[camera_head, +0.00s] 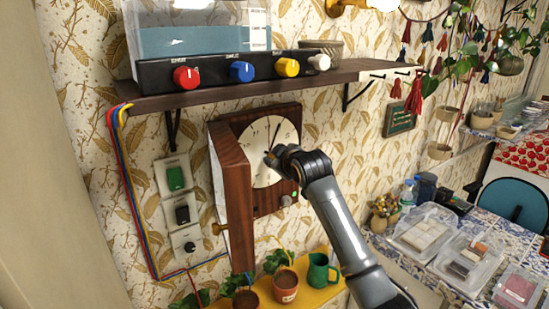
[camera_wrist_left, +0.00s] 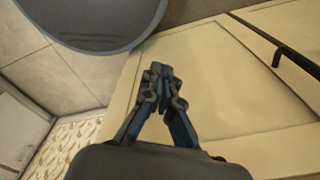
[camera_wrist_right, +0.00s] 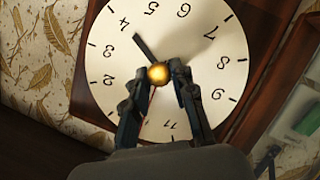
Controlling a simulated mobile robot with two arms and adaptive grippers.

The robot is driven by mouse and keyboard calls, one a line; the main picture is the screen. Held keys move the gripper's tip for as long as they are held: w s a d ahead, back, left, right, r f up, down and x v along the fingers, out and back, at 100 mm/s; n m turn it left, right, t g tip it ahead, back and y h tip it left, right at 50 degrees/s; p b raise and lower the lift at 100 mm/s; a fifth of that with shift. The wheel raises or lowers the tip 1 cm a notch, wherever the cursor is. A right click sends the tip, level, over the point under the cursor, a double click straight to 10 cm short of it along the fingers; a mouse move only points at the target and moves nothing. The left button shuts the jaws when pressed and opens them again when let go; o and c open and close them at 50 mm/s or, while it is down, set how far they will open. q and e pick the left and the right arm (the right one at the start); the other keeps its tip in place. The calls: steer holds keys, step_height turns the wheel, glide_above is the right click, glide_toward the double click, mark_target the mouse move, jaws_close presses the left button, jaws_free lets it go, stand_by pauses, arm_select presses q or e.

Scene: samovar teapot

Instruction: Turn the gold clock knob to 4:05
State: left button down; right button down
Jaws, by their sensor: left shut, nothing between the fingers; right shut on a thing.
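The clock has a cream face (camera_head: 262,135) in a wooden case on the wall, with its wooden door swung open at the left. The right wrist view shows the face (camera_wrist_right: 110,60) nearly upside down. There a dark hand points close to the 4, slightly toward the 5. In the head view a thin dark hand points up near the top of the face. My right gripper (camera_head: 272,160) is at the face's centre, its fingers shut on the gold knob (camera_wrist_right: 158,74). The fingers hide part of the dial. My left gripper (camera_wrist_left: 160,75) is shut and empty, away from the clock.
A shelf (camera_head: 215,90) with a box of coloured knobs is above the clock. The open clock door (camera_head: 236,205) stands out left of my right gripper. Potted plants and a green mug (camera_head: 320,270) are below. Beige cabinet panels (camera_wrist_left: 225,75) face my left gripper.

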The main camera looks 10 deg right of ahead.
steer(key=shift+f+m, duration=0.15)
steer(key=shift+m, duration=0.35)
steer(key=c, duration=1.1)
jaws_free()
steer(key=shift+y, duration=0.3)
steer(key=shift+d, duration=0.1)
steer(key=v, duration=1.2)
steer(key=shift+r, duration=0.3)
